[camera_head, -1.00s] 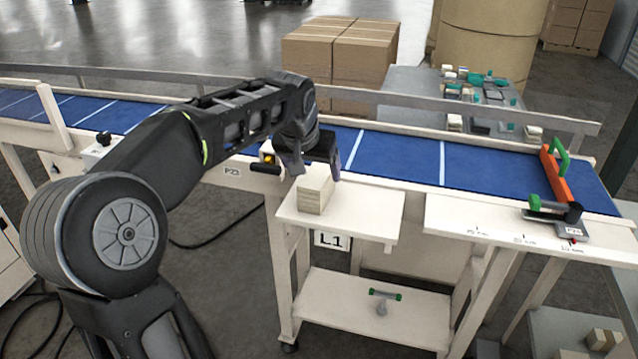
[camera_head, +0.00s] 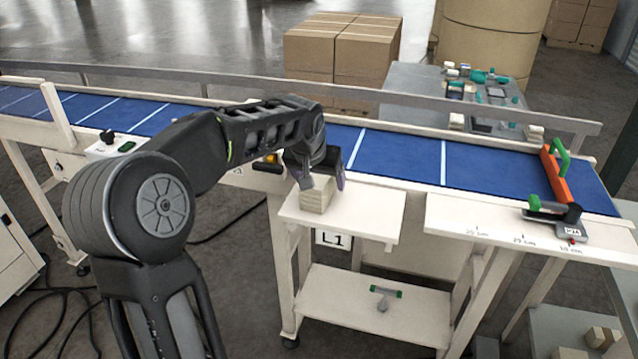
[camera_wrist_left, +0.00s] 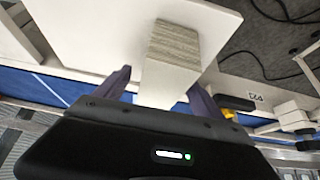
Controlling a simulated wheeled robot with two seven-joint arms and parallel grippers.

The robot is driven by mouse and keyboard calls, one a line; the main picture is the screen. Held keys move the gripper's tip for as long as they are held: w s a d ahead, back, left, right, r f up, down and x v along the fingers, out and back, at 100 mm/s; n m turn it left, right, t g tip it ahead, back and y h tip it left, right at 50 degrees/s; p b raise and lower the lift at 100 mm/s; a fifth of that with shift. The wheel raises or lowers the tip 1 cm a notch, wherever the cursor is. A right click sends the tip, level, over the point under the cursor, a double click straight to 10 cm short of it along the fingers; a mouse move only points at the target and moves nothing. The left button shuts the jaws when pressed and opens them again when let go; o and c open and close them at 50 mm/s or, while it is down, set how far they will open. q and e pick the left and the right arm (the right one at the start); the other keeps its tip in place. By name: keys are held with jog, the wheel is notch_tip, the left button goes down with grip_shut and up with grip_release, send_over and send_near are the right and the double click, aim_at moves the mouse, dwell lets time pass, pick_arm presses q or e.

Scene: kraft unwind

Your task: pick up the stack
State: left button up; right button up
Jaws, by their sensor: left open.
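The stack (camera_head: 316,197) is a small cream block with fine layer lines on its side. It sits on the white side shelf (camera_head: 365,219) marked L1, in front of the conveyor. My left gripper (camera_head: 322,183) is at the stack, covering its upper part in the head view. In the left wrist view the stack (camera_wrist_left: 172,60) lies between the two purple-grey fingers of the open left gripper (camera_wrist_left: 160,88). A gap shows on each side near the fingertips. The stack's near end is hidden behind the gripper body. My right gripper is not in view.
The blue conveyor (camera_head: 400,158) with its white rail runs behind the shelf. An orange bar with a green handle (camera_head: 556,172) stands across it at the right. A lower shelf (camera_head: 350,316) holds a green-handled tool (camera_head: 385,293). Cardboard boxes (camera_head: 340,50) stand behind.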

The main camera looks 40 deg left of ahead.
pick_arm(q)
jog(key=shift+x, duration=1.25)
jog(key=shift+r, duration=0.1)
jog(key=shift+f, duration=0.25)
jog(key=c, duration=1.6)
jog(key=shift+r, duration=0.15)
jog(key=shift+r, duration=0.2)
notch_tip(320, 180, up, 10)
jog(key=shift+f+b, duration=0.1)
jog(key=shift+b, duration=0.3)
